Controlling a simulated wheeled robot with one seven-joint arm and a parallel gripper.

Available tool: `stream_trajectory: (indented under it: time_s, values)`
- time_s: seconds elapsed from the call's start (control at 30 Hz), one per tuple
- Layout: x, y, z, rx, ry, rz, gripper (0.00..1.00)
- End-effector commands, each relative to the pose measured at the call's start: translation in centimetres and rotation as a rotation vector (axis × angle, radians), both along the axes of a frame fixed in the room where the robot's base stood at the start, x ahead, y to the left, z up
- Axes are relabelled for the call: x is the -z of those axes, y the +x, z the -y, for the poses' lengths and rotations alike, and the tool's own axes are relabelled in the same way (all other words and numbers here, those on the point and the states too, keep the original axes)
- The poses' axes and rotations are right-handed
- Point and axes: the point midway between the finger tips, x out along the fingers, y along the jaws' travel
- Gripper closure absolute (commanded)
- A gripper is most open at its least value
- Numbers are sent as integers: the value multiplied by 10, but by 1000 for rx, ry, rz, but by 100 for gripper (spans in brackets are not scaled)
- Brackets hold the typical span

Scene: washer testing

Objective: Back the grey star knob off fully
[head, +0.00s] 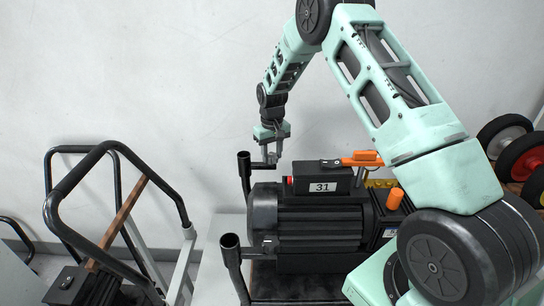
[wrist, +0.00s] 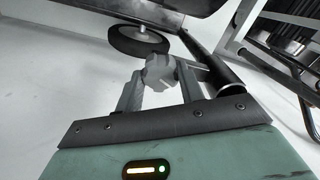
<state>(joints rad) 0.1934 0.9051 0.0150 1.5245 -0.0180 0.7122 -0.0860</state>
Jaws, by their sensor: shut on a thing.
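The grey star knob (wrist: 160,74) sits between the two fingers of my gripper (wrist: 160,68) in the wrist view. The fingers are closed on it from both sides. A grey shaft or bracket runs from the knob to the right, towards a black tube (wrist: 228,72). In the head view my gripper (head: 272,150) points down at the upper left of the black motor (head: 318,225), beside a black upright handle (head: 244,170). The knob is small there and mostly hidden by the fingers.
A box labelled 31 (head: 322,186) with a red button and an orange-handled tool (head: 361,159) is on top of the motor. A second black post (head: 231,262) stands in front. A black-framed cart (head: 120,205) is at the left, and wheels (head: 523,157) are at the right.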

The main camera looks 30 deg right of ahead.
Motion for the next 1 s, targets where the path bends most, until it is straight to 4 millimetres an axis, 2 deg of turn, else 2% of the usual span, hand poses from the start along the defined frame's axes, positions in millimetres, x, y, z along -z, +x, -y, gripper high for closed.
stream_trajectory:
  time_s: [0.2, 0.5, 1.0]
  values:
    - [0, 0, 0, -184, 0, 2, 85]
    - [-1, 0, 0, -364, 0, 1, 85]
    - [-1, 0, 0, -451, -1, 1, 85]
